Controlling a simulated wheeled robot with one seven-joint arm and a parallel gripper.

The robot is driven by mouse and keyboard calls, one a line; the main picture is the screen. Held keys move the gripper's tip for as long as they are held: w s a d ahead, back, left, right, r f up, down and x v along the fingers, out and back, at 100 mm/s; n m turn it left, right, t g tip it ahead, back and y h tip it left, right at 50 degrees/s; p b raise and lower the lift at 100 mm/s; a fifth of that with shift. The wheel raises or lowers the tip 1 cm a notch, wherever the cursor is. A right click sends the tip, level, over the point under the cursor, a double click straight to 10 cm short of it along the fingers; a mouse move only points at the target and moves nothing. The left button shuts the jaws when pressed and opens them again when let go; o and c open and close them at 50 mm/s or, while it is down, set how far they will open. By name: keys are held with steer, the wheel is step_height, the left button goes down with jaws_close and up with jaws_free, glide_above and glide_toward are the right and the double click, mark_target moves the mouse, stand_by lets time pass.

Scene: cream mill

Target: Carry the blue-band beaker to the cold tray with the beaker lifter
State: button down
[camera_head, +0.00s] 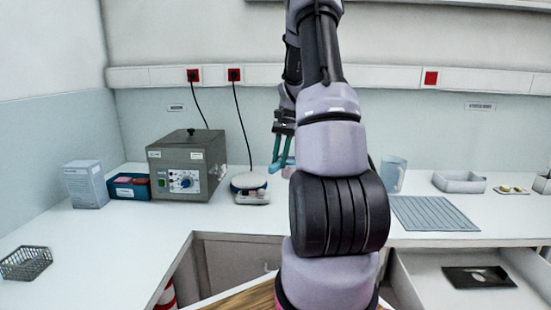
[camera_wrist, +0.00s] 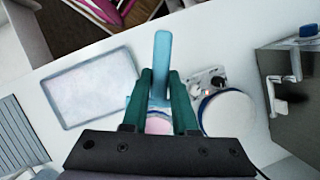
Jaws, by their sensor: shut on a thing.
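My gripper (camera_wrist: 160,75) is shut on a light-blue bar, the beaker lifter (camera_wrist: 162,55), held between its green fingers in the wrist view. In the head view my gripper (camera_head: 282,150) hangs over the counter, with the lifter (camera_head: 275,168) below its fingers. A pinkish round thing (camera_wrist: 158,126), perhaps the beaker's contents, shows between the fingers. It is mostly covered, and I cannot tell whether the lifter is around it.
A round-topped hotplate (camera_head: 249,186) stands close left of my gripper, beside a grey heater box (camera_head: 187,165). A blue jug (camera_head: 392,174), a ribbed grey mat (camera_head: 432,213) and a white bin (camera_head: 459,182) lie right. The left counter is clear around a wire basket (camera_head: 26,263).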

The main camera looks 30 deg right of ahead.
steer(key=shift+s+d+f, duration=0.1)
steer(key=shift+s+d, duration=0.15)
steer(key=shift+s, duration=0.35)
steer(key=shift+s+d+f, duration=0.1)
steer(key=shift+s+d, duration=0.25)
steer(key=shift+s, duration=0.4)
steer(key=shift+s+d+f, duration=0.1)
steer(key=shift+s+d, duration=0.3)
steer(key=shift+s, duration=0.4)
steer(key=shift+s+d+f, duration=0.1)
steer(key=shift+s+d, duration=0.25)
steer(key=shift+s, duration=0.5)
steer(key=shift+s+d+f, duration=0.1)
steer(key=shift+s+d, duration=0.3)
steer(key=shift+s, duration=0.35)
steer(key=shift+s+d+f, duration=0.15)
steer(key=shift+s+d, duration=0.2)
steer(key=shift+s, duration=0.45)
steer(key=shift+s+d+f, duration=0.1)
steer(key=shift+s+d, duration=0.3)
steer(key=shift+s, duration=0.45)
steer(key=s+d+f, duration=0.2)
steer(key=s+f, duration=0.2)
steer(key=f, duration=0.1)
steer(key=shift+s, duration=0.2)
steer(key=shift+d+f, duration=0.1)
steer(key=shift+f, duration=2.1)
